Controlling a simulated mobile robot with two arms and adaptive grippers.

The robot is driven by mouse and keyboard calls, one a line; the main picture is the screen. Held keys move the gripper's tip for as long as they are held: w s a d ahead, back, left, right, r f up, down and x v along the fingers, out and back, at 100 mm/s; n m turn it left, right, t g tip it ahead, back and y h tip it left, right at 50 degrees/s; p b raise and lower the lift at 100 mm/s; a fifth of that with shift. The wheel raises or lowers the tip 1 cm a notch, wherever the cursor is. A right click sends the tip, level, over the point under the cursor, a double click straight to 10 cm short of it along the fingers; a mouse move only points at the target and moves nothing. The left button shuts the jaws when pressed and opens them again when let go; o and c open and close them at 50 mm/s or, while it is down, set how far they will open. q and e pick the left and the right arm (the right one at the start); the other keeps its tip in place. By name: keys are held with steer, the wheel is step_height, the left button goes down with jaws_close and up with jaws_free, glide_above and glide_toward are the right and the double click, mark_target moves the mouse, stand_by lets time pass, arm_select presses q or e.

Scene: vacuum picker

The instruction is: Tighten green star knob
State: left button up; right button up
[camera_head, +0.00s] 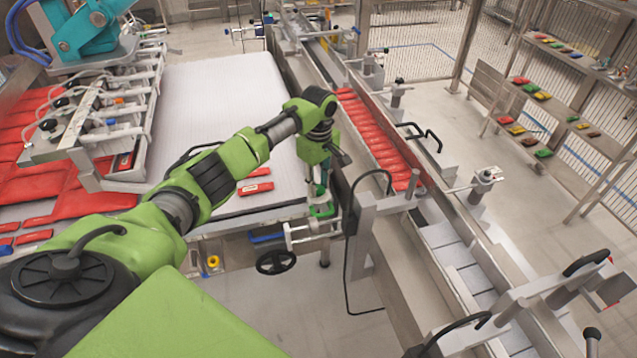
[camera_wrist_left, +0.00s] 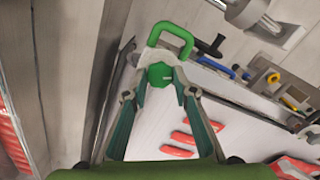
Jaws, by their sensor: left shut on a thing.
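The green star knob (camera_wrist_left: 160,75) sits between the fingertips of my left gripper in the left wrist view. My left gripper (camera_wrist_left: 158,92) is shut on the knob, with one finger on each side of it. In the head view my left gripper (camera_head: 318,190) points down at the bracket beside the conveyor. The knob is mostly hidden there by the gripper. A green loop handle (camera_wrist_left: 171,27) stands just beyond the knob in the wrist view. My right gripper is not in view.
A black handwheel (camera_head: 276,262) and a blue handle (camera_head: 267,238) are close to the gripper. A dark panel with a cable (camera_head: 343,190) stands just right of it. Red packs (camera_head: 365,130) line the conveyor. The white belt (camera_head: 215,100) behind is largely clear.

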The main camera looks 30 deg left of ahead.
arm_select(q)
steer(key=shift+d+r+m+p, duration=0.1)
steer(key=shift+r+m+p, duration=0.1)
steer(key=shift+m+p, duration=1.3)
steer(key=shift+m, duration=0.5)
steer(key=m+p, duration=0.1)
steer(key=m, duration=0.1)
steer(key=shift+m, duration=0.3)
steer(key=m+p, duration=0.1)
steer(key=m, duration=0.2)
steer(key=shift+f+m, duration=0.1)
steer(key=shift+m, duration=0.3)
steer(key=m, duration=0.2)
steer(key=shift+m, duration=0.3)
steer(key=m, duration=0.3)
steer(key=shift+m+p, duration=0.3)
steer(key=shift+p, duration=0.05)
steer(key=m, duration=0.3)
steer(key=shift+m, duration=2.2)
